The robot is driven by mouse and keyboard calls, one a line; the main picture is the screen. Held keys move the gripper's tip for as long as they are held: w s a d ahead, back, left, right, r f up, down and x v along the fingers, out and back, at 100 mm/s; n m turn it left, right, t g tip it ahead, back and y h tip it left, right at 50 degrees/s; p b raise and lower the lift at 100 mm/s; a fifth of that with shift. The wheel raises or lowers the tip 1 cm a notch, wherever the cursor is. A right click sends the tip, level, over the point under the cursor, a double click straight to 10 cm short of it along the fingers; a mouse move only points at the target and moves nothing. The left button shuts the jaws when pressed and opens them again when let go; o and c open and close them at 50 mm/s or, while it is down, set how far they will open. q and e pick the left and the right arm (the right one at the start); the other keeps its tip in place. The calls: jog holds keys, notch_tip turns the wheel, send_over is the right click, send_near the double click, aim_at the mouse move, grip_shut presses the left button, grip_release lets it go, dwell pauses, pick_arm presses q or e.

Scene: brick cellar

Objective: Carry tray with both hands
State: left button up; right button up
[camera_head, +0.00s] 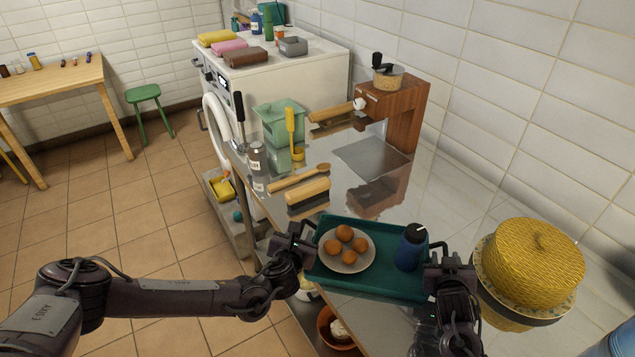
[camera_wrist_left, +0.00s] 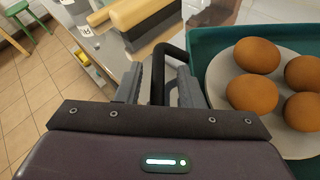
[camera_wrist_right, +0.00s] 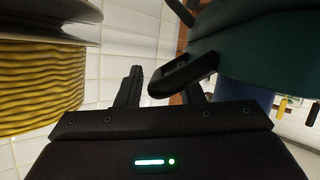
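The teal tray (camera_head: 385,281) is at the near part of the metal counter. It carries a pale plate (camera_head: 328,262) with several brown egg-like balls (camera_head: 344,233) and an upright dark blue bottle (camera_head: 410,247). My left gripper (camera_head: 300,241) is at the tray's left end. In the left wrist view its fingers (camera_wrist_left: 160,88) stand open on either side of a black tray handle (camera_wrist_left: 158,68), with gaps showing. My right gripper (camera_head: 437,262) is at the right end. In the right wrist view its spread fingers (camera_wrist_right: 162,88) are at the other black handle (camera_wrist_right: 183,74).
A yellow woven cake-like dome (camera_head: 530,262) stands close to my right gripper. A brush (camera_head: 307,191), a wooden spoon (camera_head: 300,177), a shaker (camera_head: 257,160) and a wooden coffee machine (camera_head: 407,112) stand or lie beyond the tray. Open tiled floor (camera_head: 130,215) lies left.

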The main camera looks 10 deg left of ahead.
jog(key=shift+d, duration=0.1)
dwell(0.3)
jog(key=shift+s, duration=0.1)
pick_arm(q)
jog(key=v, duration=1.1)
jog(key=shift+s+r, duration=0.15)
jog(key=shift+s, duration=0.25)
pick_arm(e)
jog(key=v, duration=1.1)
jog(key=shift+s+r, duration=0.2)
jog(key=shift+s, duration=0.15)
pick_arm(q)
jog(key=shift+o, duration=0.4)
jog(key=o, duration=1.4)
jog(key=shift+r, duration=0.1)
pick_arm(e)
jog(key=shift+r, duration=0.1)
